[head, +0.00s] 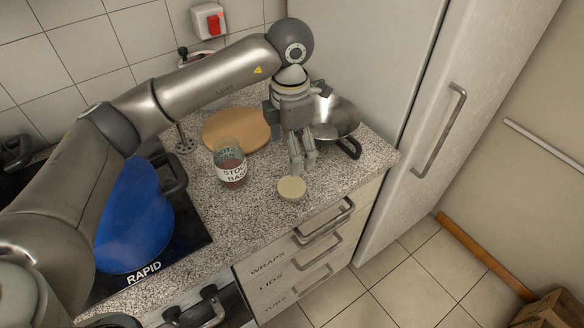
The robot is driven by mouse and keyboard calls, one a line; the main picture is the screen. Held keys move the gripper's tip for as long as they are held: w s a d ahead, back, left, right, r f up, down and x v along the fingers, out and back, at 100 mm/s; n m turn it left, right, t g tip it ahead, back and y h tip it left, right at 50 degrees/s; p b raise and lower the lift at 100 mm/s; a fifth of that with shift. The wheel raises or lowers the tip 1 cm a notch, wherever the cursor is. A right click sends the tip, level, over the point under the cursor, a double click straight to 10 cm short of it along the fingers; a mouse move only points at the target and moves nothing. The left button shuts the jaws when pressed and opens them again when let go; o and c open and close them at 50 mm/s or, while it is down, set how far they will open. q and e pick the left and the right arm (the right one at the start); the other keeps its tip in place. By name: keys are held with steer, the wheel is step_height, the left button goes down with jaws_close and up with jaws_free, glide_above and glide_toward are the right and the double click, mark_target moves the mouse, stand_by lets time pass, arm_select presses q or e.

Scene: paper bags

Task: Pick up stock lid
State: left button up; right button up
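A small round cream-coloured lid (291,188) lies flat on the speckled counter near its front edge. A glass jar labelled "STOCK BASE" (231,164) stands upright to the left of the lid. My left gripper (303,168) points down just behind the lid. Its fingers look close together, but I cannot tell whether they are apart or shut. I cannot tell whether the fingertips touch the lid. No thing shows between the fingers. My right gripper is not in view.
A round wooden board (236,130) lies behind the jar. A metal pan (335,115) stands behind my gripper, by the fridge (440,110). A blue pot (134,222) is on the hob at left. Drawers (300,262) are below the counter.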

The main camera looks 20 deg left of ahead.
mark_target(291, 187)
arm_select(q)
steer(key=shift+s+a+f+p, duration=0.1)
steer(key=shift+f+p, duration=0.05)
steer(key=shift+f, duration=0.35)
steer(key=shift+s+a+f+p, duration=0.1)
steer(key=shift+f+p, duration=0.05)
steer(key=shift+f, duration=0.3)
steer(key=shift+s+d+f+p, duration=0.15)
steer(key=shift+s+f, duration=0.1)
steer(key=shift+f, duration=0.4)
steer(key=shift+s+d+f+p, duration=0.1)
steer(key=shift+s+f+p, duration=0.1)
steer(key=shift+f, duration=0.4)
steer(key=shift+w+f, duration=0.15)
steer(key=shift+f, duration=0.25)
step_height(291, 187, down, 4)
steer(key=shift+f+p, duration=0.1)
steer(key=shift+p, duration=0.95)
steer(key=shift+f, duration=0.35)
steer(key=shift+c, duration=0.6)
steer(key=c, duration=0.5)
steer(key=shift+c, duration=0.8)
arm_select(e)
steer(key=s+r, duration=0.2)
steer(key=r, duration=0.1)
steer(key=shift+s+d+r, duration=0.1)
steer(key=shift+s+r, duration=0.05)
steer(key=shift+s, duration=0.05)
